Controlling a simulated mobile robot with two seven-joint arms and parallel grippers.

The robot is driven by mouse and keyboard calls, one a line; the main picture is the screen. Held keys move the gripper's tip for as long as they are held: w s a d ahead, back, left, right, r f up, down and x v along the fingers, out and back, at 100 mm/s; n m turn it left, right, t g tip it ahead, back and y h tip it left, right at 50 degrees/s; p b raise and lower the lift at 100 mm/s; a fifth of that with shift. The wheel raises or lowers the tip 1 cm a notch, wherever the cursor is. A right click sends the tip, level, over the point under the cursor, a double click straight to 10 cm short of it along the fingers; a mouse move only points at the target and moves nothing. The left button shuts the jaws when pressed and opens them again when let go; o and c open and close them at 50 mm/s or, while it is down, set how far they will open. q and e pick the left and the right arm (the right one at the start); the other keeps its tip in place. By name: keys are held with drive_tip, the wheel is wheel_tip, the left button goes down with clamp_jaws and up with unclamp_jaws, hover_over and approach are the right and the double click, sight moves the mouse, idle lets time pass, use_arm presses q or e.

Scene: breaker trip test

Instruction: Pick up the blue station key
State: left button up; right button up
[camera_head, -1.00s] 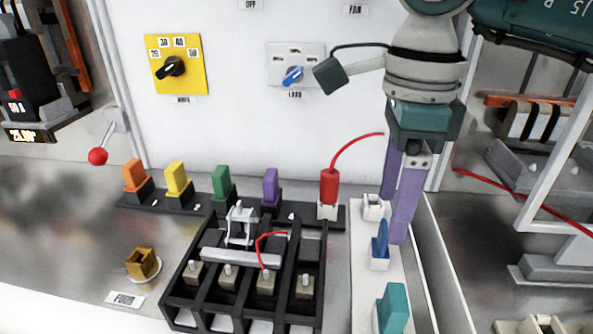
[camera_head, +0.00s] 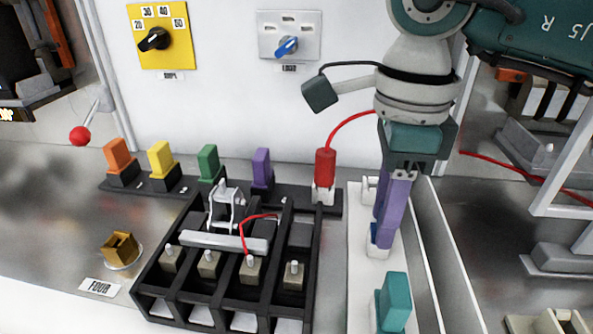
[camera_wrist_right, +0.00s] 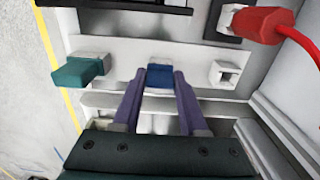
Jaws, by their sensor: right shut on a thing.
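The blue station key (camera_wrist_right: 160,76) sits between the purple fingertips of my right gripper (camera_wrist_right: 159,80) in the right wrist view. In the head view my right gripper (camera_head: 384,236) reaches down to the key's white holder (camera_head: 376,252) and its fingers hide most of the key. The gripper is shut on the key, which appears to be still at its holder; I cannot tell whether it is raised. My left gripper is not in view.
A teal key (camera_head: 393,302) stands in front of the gripper on the same white strip, with an empty holder (camera_head: 368,188) behind. A red plug (camera_head: 325,168) with a cable is to the left. A black breaker rack (camera_head: 235,262) fills the middle.

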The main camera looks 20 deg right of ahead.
clamp_jaws()
